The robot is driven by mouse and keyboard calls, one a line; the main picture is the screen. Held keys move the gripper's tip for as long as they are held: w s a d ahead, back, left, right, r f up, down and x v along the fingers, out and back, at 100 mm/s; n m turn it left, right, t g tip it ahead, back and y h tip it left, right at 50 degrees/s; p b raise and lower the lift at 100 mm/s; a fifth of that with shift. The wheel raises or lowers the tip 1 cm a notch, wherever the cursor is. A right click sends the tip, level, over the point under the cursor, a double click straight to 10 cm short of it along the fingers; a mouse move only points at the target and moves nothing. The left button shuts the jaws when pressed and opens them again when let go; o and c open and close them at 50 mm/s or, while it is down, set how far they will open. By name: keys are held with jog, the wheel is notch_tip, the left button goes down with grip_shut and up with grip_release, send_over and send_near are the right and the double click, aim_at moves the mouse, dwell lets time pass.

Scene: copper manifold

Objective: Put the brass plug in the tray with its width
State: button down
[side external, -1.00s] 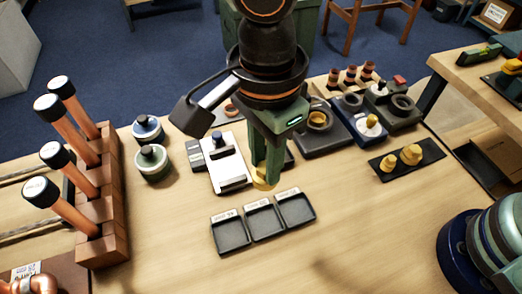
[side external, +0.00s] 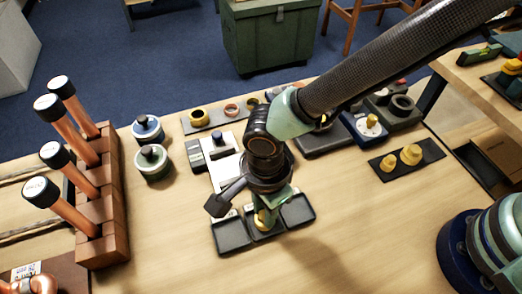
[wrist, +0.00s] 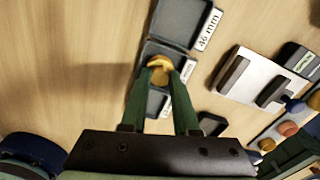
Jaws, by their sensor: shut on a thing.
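The brass plug (wrist: 160,64) is between the two green fingers of my gripper (wrist: 160,68), which is shut on it. In the side external view the plug (side external: 263,220) shows under my gripper (side external: 264,218), over or in the middle of three dark trays. I cannot tell whether it touches the tray floor. The left tray (side external: 232,238) and right tray (side external: 299,212) are empty. In the wrist view, the tray at the top (wrist: 185,20) carries a label reading 46 mm. The middle tray (wrist: 152,47) has a label partly hidden by a finger.
A pale gauge plate (side external: 220,172) with dark blocks lies behind the trays. A rack of copper pipes (side external: 100,225) stands at left, with two round pots beside it. A dark plate with two brass pieces (side external: 405,160) lies at right. The table in front is clear.

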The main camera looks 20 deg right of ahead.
aim_at(263, 214)
jog(key=shift+f, duration=0.1)
jog(key=c, duration=0.7)
grip_release()
jog(key=shift+o, duration=0.2)
notch_tip(263, 214, up, 11)
jog(key=w+d+r+n, duration=0.2)
jog(key=w+d+r, duration=0.2)
jog(key=d+r, duration=0.15)
jog(key=d+r+n+t, duration=0.2)
jog(key=d+n, duration=0.2)
jog(key=d, duration=0.6)
jog(key=w+d+r+n+t, duration=0.1)
jog(key=d+n, duration=0.3)
jog(key=d, duration=0.6)
jog(key=d+r+n+t, duration=0.2)
jog(key=d+n, duration=0.3)
jog(key=d, duration=0.5)
jog(key=shift+w+r+t, duration=0.15)
jog(key=shift+r+t, duration=0.15)
jog(key=shift+r, duration=0.15)
